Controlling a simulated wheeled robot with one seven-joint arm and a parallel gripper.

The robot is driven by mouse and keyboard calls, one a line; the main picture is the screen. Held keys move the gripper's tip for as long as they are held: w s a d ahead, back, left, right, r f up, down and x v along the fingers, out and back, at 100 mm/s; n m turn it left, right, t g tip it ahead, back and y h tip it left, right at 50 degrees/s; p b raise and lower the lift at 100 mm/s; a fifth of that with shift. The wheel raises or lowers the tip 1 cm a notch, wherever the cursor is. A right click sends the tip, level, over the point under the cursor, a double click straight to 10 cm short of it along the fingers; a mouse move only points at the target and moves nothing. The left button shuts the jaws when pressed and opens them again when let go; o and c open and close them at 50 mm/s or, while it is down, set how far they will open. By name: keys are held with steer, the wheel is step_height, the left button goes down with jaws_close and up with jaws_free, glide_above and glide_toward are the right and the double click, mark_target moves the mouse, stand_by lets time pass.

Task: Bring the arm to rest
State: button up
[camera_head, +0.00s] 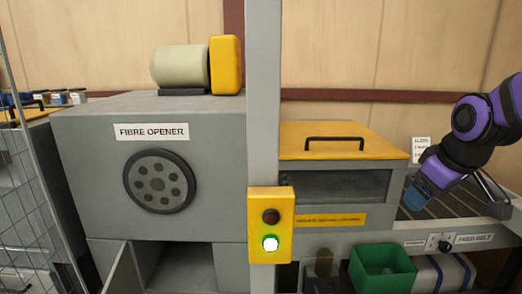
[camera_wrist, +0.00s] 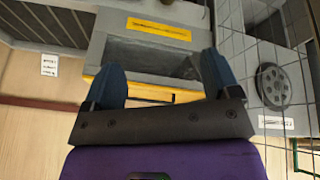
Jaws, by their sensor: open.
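My purple arm reaches in from the right edge in the head view. My gripper (camera_head: 416,197) has blue fingers and points down and left, over or in front of the feed belt (camera_head: 461,203); I cannot tell its exact height. In the wrist view my gripper (camera_wrist: 161,78) is open, its two blue fingers wide apart with nothing between them. Beyond the fingers, the wrist view shows the grey hopper box with its yellow label (camera_wrist: 159,29), upside down.
A fibre opener machine (camera_head: 90,165) stands left. A grey post with a yellow button box (camera_head: 271,206) is in front. The yellow-lidded box (camera_head: 340,138) is left of my gripper. A green bin (camera_head: 383,270) is below. A mesh guard (camera_head: 30,170) stands far left.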

steer(key=s+a+r+m, duration=0.1)
steer(key=s+r+m, duration=0.1)
steer(key=s, duration=0.5)
steer(key=s+a+r+m, duration=0.1)
steer(key=s+r+m, duration=0.2)
steer(key=s, duration=0.5)
steer(key=shift+a+r, duration=0.35)
steer(key=shift+a, duration=0.05)
